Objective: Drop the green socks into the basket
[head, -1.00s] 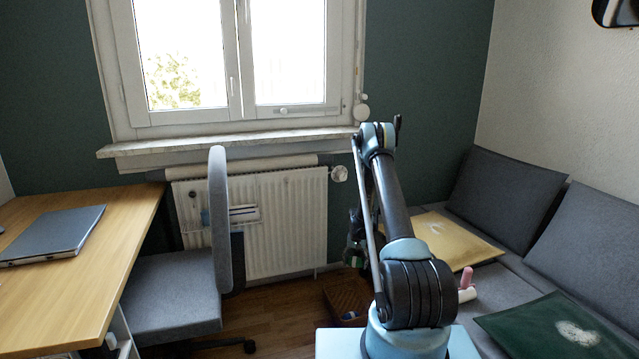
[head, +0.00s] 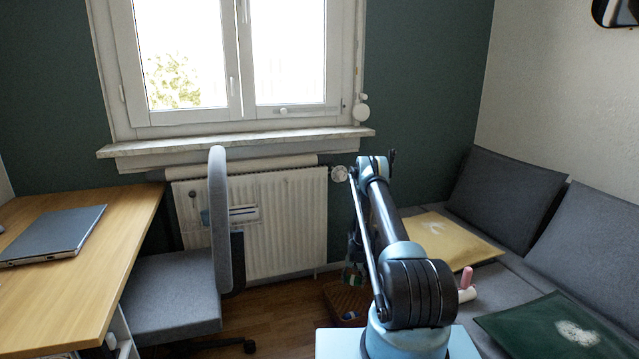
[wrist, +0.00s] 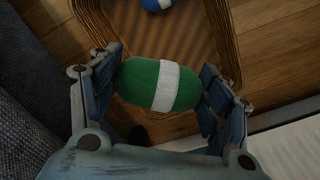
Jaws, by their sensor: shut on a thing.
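The green socks (wrist: 145,82) are a rolled bundle with a white band around the middle. In the wrist view my gripper (wrist: 162,84) is shut on them, with one finger at each end of the bundle. The brown woven basket (wrist: 228,45) lies below and beyond the socks, and its near part is hidden behind them and my gripper. In the head view the basket (head: 343,306) stands on the floor, partly hidden by my arm. The gripper there is small and dark, just above the basket.
A blue and white bundle (wrist: 155,4) lies in the basket. The grey sofa (head: 487,290) is to the right, with a yellow cushion (head: 448,238) on it. A grey chair (head: 170,290) and radiator (head: 285,220) stand left of the basket.

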